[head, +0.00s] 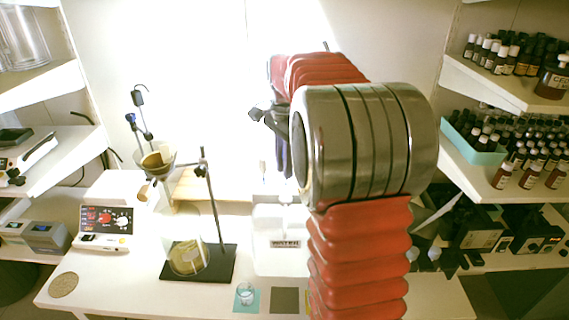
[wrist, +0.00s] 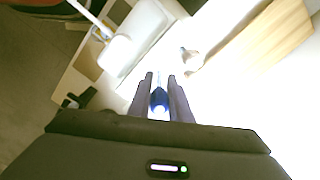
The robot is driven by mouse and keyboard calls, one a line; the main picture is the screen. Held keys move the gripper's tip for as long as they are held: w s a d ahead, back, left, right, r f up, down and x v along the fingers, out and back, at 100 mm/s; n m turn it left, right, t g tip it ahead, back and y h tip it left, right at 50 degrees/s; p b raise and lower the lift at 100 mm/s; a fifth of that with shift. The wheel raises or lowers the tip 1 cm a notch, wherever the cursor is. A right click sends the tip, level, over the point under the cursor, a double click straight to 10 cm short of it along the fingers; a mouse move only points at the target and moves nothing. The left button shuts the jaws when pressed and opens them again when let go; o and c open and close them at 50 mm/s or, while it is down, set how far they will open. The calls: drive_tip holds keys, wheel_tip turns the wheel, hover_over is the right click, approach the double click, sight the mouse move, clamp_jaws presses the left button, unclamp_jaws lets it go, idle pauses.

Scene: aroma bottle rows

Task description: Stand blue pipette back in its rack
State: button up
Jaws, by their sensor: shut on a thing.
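My gripper (wrist: 160,88) is shut on the blue pipette (wrist: 159,100) in the wrist view. The pipette's blue part shows between the two dark fingers, and much of it is hidden. In the head view my gripper (head: 283,150) is partly hidden behind my red-sleeved arm, above the back of the white bench. I cannot make out the pipette there. I cannot identify its rack for certain. A pale wooden piece (head: 210,187) stands at the back of the bench, left of my gripper. A wooden surface also shows at upper right in the wrist view (wrist: 262,38).
A metal stand on a black base (head: 222,262) holds a funnel, with a beaker (head: 187,258) below. A white labelled container (head: 280,235) stands right of it. A hotplate (head: 108,222) is at left. A small glass (head: 245,293) sits at the front. Bottle shelves line the right.

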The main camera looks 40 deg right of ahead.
drive_tip(key=shift+f, duration=1.1)
idle(0.4)
drive_tip(key=o, duration=0.7)
drive_tip(key=shift+r, duration=2.5)
drive_tip(key=shift+r, duration=0.2)
drive_tip(key=shift+r, duration=2.3)
